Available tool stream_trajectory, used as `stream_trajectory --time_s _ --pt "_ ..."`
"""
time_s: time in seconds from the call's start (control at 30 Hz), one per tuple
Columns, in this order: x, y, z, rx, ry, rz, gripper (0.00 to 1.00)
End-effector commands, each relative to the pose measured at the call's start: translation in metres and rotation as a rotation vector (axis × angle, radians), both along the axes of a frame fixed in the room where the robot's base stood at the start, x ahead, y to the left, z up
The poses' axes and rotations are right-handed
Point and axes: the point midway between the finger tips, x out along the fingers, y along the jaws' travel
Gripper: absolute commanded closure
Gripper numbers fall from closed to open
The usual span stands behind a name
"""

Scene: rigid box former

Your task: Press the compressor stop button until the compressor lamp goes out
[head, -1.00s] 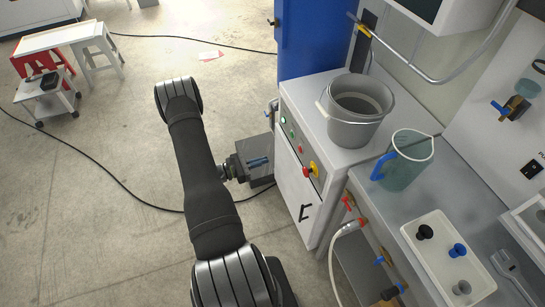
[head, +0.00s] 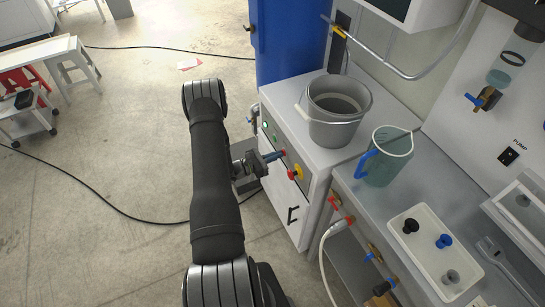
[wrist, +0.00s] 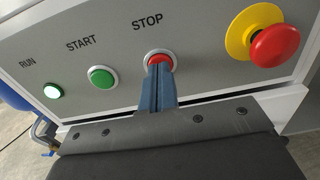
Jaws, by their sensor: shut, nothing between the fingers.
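The compressor panel carries a red STOP button (wrist: 159,57), a green START button (wrist: 102,77) and a green RUN lamp (wrist: 53,91), which glows bright. My gripper (wrist: 159,70) is shut and empty. Its blue fingertips are at the STOP button in the wrist view and cover its lower part. They look to be touching it, but I cannot tell how far it is pressed in. In the head view my gripper (head: 275,156) reaches the front of the compressor cabinet (head: 291,213) from the left.
A red emergency knob on a yellow collar (wrist: 272,45) sits right of STOP, close to my fingers. A grey bucket (head: 334,130) stands on the cabinet. A jug (head: 388,160) and a white tray (head: 407,258) are on the bench to the right. Open floor lies left.

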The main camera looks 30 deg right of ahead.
Motion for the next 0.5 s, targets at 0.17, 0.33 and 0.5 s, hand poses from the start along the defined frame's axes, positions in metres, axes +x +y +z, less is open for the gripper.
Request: stream_trajectory --time_s 0.17,0.33,0.5 --pt "0.0 0.0 0.0 0.0 0.0 0.0 1.0" --pt "0.0 -0.015 0.0 0.001 0.0 -0.003 1.0" --pt "0.0 -0.021 0.001 0.001 -0.002 -0.003 1.0"
